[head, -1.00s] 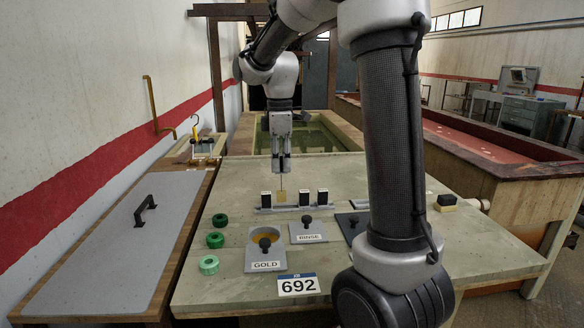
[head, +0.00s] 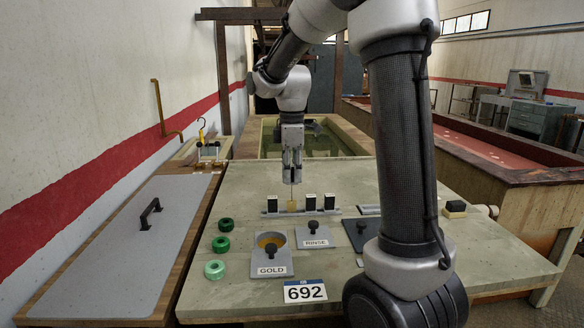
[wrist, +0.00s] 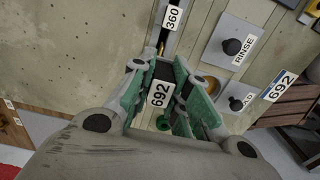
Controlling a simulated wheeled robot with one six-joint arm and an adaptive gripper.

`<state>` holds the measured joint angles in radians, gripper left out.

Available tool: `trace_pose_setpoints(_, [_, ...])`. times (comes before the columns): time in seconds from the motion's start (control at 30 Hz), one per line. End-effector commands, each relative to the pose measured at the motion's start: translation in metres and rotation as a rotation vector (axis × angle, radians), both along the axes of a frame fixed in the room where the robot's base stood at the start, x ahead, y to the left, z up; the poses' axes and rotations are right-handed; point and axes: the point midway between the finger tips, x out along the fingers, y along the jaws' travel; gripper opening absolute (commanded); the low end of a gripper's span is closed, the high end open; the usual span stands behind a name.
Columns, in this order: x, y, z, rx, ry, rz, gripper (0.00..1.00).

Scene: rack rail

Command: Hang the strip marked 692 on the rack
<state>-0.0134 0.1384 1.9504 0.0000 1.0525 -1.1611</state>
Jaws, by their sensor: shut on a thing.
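My gripper (head: 292,172) is shut on a thin strip whose white tag 692 (wrist: 160,93) shows between the fingers in the wrist view. In the head view the strip's thin stem drops from the fingers to a small gold-coloured plate (head: 291,205). The rack (head: 285,213) is a low grey rail with black blocks (head: 310,201) on it. The gold plate appears in the gap between the left block and the middle one. I cannot tell whether it touches the rail. A tag 360 (wrist: 173,18) shows beyond my fingers in the wrist view.
A GOLD pot (head: 270,257) with a lid partly over it and a RINSE lid (head: 315,238) lie in front of the rack. Green rings (head: 222,243) lie at left. A 692 card (head: 305,291) is at the front edge. The left tabletop is mostly clear.

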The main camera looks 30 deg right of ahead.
Motion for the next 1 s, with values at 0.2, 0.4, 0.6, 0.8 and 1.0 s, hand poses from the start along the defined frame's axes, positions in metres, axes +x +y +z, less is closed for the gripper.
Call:
trace_pose_setpoints(0.2, [0.0, 0.0, -0.018, 0.0, 0.003, 0.0, 0.0])
trace_pose_setpoints(0.4, [0.0, 0.0, -0.033, -0.001, 0.001, 0.0, 0.0])
trace_pose_setpoints(0.6, [0.0, 0.0, -0.049, 0.0, 0.002, 0.0, 0.0])
trace_pose_setpoints(0.8, [0.0, 0.0, -0.064, 0.0, 0.002, 0.0, 0.0])
trace_pose_setpoints(1.0, [0.0, 0.0, -0.076, 0.0, 0.002, 0.0, 0.0])
